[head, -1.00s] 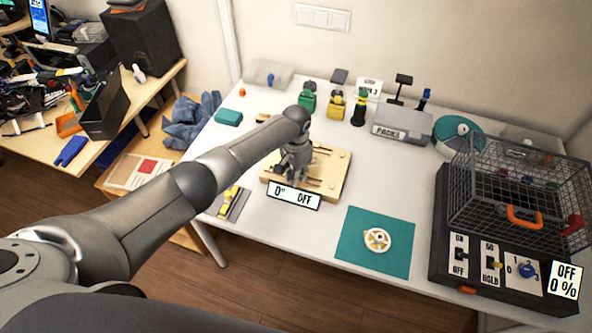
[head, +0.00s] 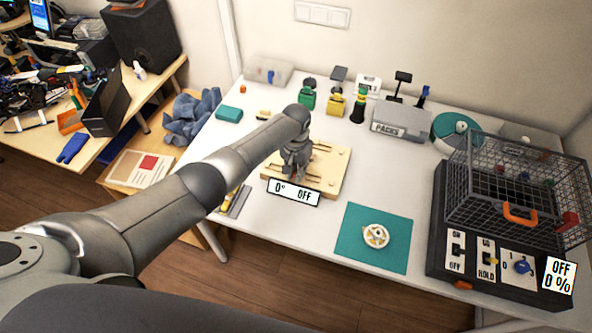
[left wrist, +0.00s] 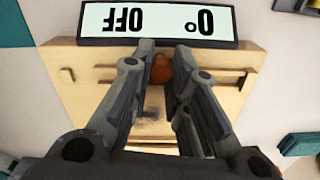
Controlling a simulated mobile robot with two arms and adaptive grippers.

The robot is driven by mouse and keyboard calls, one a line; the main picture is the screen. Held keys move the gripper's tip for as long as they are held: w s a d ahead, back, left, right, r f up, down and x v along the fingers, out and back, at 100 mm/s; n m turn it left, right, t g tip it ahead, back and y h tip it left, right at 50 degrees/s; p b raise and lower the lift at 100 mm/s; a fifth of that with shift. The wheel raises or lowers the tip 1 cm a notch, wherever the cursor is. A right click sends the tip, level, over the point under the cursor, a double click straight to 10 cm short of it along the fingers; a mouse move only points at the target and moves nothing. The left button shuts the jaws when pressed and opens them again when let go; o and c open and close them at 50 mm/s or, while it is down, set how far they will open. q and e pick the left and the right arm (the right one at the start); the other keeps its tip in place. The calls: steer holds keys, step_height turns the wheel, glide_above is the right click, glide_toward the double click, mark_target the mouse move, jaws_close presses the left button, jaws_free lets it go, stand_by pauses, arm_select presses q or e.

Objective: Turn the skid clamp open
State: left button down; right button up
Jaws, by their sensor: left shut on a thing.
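The wooden board (head: 334,170) lies on the white table with slots in its top. A sign reading "0° OFF" (head: 293,192) stands at its front edge; the sign also shows upside down in the left wrist view (left wrist: 158,20). My left gripper (head: 296,176) points down over the board's left half. In the left wrist view its fingers (left wrist: 160,62) are on either side of a small orange-brown part (left wrist: 161,70), probably the clamp's knob, and are shut on it. The fingers hide much of this part, so its turn cannot be told. My right gripper is not in view.
A teal mat (head: 352,239) with a cream round part (head: 375,236) lies front right. A wire cage (head: 520,185) over a black switch panel stands at the right. Several small coloured devices and a grey PACKS box (head: 400,118) line the back.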

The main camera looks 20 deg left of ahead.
arm_select(q)
steer(key=c, duration=1.3)
jaws_free()
steer(key=shift+c, duration=0.2)
steer(key=shift+r, duration=0.1)
step_height(320, 180, up, 12)
